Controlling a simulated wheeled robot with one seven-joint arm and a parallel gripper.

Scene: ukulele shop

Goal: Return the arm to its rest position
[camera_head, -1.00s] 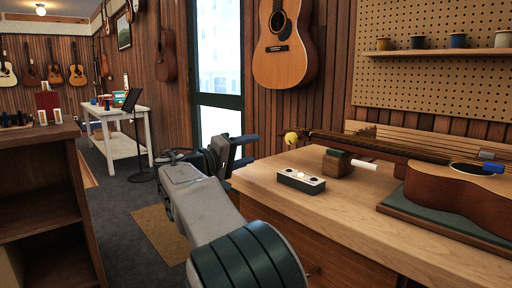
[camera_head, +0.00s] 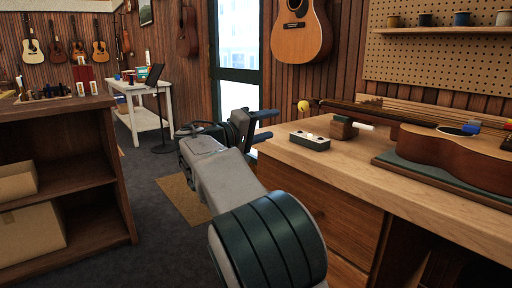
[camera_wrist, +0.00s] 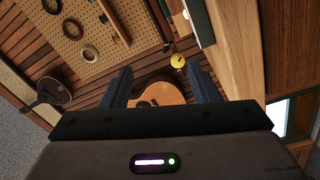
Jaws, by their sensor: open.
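My gripper (camera_head: 262,126) is in the head view at the left end of the workbench, beside its edge. Its two dark fingers are apart with nothing between them. In the wrist view my gripper (camera_wrist: 160,88) is also open and empty, with a hanging guitar (camera_wrist: 160,94) and a small yellow round thing (camera_wrist: 178,61) seen beyond the fingers. My arm reaches forward from the lower middle of the head view.
The wooden workbench (camera_head: 330,172) holds a ukulele-like instrument (camera_head: 440,148) on a dark mat, a neck rest (camera_head: 343,128) and a small box with buttons (camera_head: 310,141). A shelf unit (camera_head: 70,180) stands at left. Carpeted floor (camera_head: 150,240) lies open between them.

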